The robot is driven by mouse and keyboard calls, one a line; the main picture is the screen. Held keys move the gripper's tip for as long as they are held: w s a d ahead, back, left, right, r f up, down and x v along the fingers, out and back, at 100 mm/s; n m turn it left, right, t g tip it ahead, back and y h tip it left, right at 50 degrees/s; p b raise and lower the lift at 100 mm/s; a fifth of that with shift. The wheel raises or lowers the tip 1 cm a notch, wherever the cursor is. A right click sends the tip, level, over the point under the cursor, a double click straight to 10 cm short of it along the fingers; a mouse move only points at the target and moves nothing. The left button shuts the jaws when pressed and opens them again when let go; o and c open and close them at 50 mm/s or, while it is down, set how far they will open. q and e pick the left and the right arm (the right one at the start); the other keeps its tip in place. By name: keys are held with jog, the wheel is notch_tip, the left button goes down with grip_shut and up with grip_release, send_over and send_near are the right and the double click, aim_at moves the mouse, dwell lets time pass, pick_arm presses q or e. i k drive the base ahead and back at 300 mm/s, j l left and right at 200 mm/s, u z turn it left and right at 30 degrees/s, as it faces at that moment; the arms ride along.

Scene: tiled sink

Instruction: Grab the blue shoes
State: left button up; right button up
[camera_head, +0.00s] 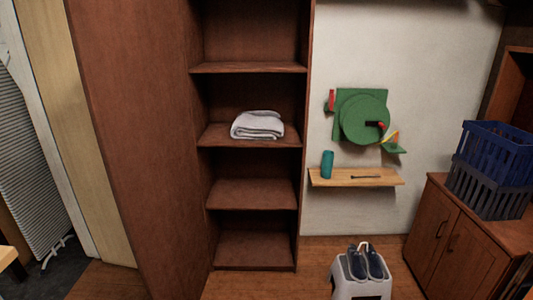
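The dark blue shoes (366,263) sit side by side on top of a small white stool (345,283) on the wooden floor, at the lower right of the head view. Their toes and openings show from above, and nothing covers them. Neither of my grippers is in the head view, so I cannot see where they are or what they hold.
A brown open shelf unit (251,194) with a folded white towel (257,125) stands left of the stool. A wooden cabinet (455,245) bearing blue and grey crates (495,163) stands at right. A wall shelf (350,179) holds a teal cylinder (327,164). Some floor (260,287) left of the stool is clear.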

aim_at(358, 271)
jog(key=i+l+z, duration=0.45)
jog(key=i, duration=0.9)
jog(key=i+z, duration=0.45)
jog(key=i, duration=0.9)
